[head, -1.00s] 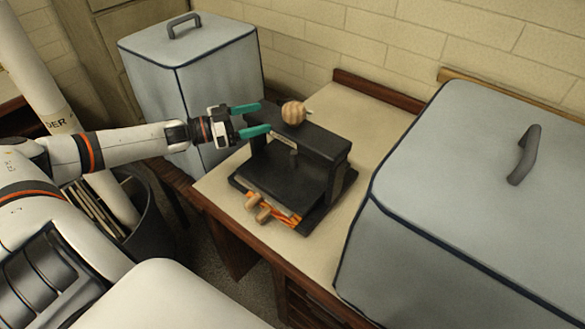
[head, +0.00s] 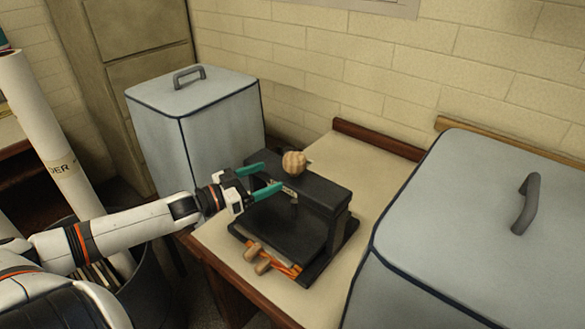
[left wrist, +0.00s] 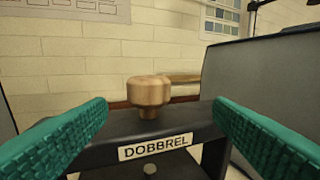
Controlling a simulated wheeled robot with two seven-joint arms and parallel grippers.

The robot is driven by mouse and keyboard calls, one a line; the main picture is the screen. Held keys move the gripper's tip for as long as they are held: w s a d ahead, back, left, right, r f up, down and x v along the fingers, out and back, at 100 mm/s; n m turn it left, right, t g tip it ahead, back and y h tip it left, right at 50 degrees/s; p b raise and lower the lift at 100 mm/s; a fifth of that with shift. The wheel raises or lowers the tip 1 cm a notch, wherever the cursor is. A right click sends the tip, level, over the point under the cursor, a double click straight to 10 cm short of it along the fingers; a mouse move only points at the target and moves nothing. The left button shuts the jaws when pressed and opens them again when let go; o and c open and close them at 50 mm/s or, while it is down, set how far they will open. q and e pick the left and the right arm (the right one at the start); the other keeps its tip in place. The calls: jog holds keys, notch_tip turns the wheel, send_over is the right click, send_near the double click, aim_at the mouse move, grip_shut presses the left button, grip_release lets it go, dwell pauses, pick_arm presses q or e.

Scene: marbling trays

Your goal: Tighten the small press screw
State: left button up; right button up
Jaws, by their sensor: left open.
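The small press (head: 318,195) is black and stands on the worktable, with a round wooden screw knob (head: 294,162) on top of its crossbar. In the left wrist view the knob (left wrist: 149,92) stands upright on the crossbar, above a plate reading DOBBREL (left wrist: 155,147). My left gripper (head: 266,179) has teal fingers and is open. It points at the knob, with its fingers just short of it; in the wrist view the knob appears between the two fingers (left wrist: 160,130). Nothing is in its grasp. My right gripper is not in view.
A grey-blue covered box (head: 480,220) stands at right, another (head: 200,130) behind at left. The tabletop (head: 350,160) is bare behind the press.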

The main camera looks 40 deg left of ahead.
aim_at(284, 165)
pick_arm(q)
jog(key=shift+n+t+y, duration=0.3)
jog(key=shift+n+y, duration=0.2)
jog(key=shift+y, duration=0.4)
jog(key=x, duration=0.8)
jog(key=shift+w+a+r+p, duration=0.2)
jog(key=shift+w+p, duration=0.1)
jog(key=shift+w, duration=0.15)
jog(key=shift+x, duration=0.75)
jog(key=shift+d+f, duration=0.1)
jog(key=c, duration=1)
jog(key=shift+m+h, duration=0.3)
